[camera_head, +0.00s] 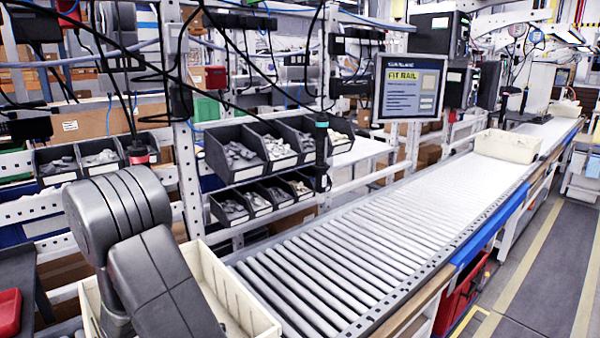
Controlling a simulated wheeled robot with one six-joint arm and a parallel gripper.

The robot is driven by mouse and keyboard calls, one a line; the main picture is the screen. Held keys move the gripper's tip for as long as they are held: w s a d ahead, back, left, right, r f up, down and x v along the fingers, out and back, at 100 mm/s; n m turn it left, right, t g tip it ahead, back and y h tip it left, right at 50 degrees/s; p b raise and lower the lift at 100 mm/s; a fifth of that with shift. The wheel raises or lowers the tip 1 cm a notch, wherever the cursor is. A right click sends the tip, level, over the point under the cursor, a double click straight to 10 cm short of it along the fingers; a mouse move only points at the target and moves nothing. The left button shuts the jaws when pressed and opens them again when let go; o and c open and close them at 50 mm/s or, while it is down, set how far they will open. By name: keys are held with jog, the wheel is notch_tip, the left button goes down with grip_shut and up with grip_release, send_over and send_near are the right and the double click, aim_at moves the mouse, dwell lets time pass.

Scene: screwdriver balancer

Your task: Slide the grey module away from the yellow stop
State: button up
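I cannot pick out a grey module or a yellow stop for certain in the head view. A screen (408,88) above the conveyor shows a yellow field with the words "FIT RAIL"; its smaller text is too small to read. A dark screwdriver with a teal band (321,140) hangs upright in front of the part bins. My dark grey arm links fill the lower left. My gripper is not in view, so its state does not show.
A roller conveyor (340,250) runs from the lower middle to the upper right, mostly bare. A cream tote (507,146) stands on its far part. Another cream tote (235,295) is beside my arm. Black bins (250,152) hold grey parts. Cables hang at upper left.

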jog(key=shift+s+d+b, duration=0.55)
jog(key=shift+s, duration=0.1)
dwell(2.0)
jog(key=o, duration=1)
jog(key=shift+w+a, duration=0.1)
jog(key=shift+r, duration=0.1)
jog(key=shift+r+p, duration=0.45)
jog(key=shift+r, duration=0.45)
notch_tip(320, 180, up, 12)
jog(key=p, duration=0.7)
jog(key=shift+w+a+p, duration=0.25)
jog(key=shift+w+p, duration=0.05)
